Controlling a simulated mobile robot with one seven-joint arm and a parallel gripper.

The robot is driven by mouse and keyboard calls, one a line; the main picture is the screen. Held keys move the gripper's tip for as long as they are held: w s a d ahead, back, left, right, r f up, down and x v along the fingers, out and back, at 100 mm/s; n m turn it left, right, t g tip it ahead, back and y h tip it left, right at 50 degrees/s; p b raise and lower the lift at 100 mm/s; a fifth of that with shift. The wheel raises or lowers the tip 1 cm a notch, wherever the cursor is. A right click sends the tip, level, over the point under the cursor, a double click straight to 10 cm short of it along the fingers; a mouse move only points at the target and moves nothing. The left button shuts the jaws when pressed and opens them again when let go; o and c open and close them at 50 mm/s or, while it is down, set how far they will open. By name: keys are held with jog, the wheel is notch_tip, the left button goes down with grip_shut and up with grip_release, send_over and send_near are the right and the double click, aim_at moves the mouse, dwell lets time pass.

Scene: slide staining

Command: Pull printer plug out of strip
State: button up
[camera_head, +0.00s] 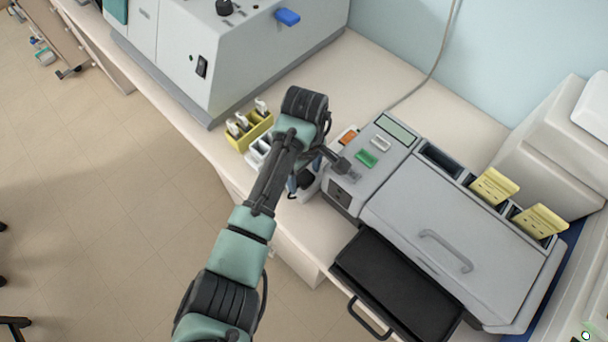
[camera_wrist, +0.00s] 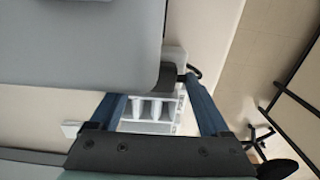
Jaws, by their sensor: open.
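My gripper (camera_wrist: 155,90) is open, its two blue fingers apart with no thing clearly held between them. In the head view my gripper (camera_head: 294,184) is mostly hidden behind my arm, low by the counter's front edge, left of the grey stainer (camera_head: 430,220). In the wrist view a dark grey plug-like piece (camera_wrist: 169,76) shows near the fingertips, with a short black cable (camera_wrist: 194,71) and a white block (camera_wrist: 176,54) beside it. I cannot tell for sure whether these are the printer plug and the strip. No plug or strip is clear in the head view.
A white rack with compartments (camera_wrist: 150,112) lies beyond the fingers. A yellow holder (camera_head: 246,138) with white-topped items stands left of my arm. A black tray (camera_head: 395,290) sticks out from the stainer. A large grey machine (camera_head: 225,50) stands at the back left.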

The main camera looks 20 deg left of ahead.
aim_at(305, 177)
jog(key=shift+p, duration=0.35)
dwell(0.3)
grip_shut()
dwell(0.5)
jog(key=shift+r, duration=0.15)
jog(key=shift+r+p, duration=2.9)
jog(key=shift+p, duration=0.15)
